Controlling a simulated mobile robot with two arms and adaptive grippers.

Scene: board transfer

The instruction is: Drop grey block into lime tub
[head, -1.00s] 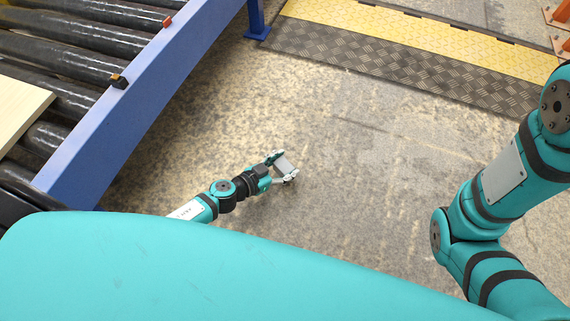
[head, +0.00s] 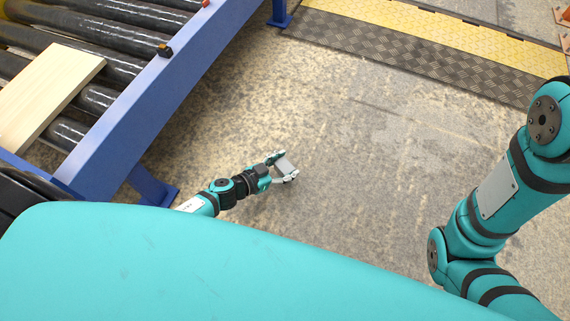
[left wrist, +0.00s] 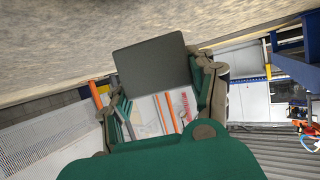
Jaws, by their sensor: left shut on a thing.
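My left gripper (head: 283,167) is shut on the grey block (head: 286,165) and holds it out over the floor in the head view. In the left wrist view the grey block (left wrist: 153,66) shows as a flat dark-grey face between the two fingers of the left gripper (left wrist: 160,90). My right arm stands at the right of the head view, but its gripper is out of the picture. I see no lime tub in either view.
A roller conveyor with a blue side rail (head: 150,105) runs along the left, with a pale wooden board (head: 50,92) on its rollers. A yellow and black ramp (head: 420,58) crosses the back. The concrete floor (head: 370,170) between them is clear.

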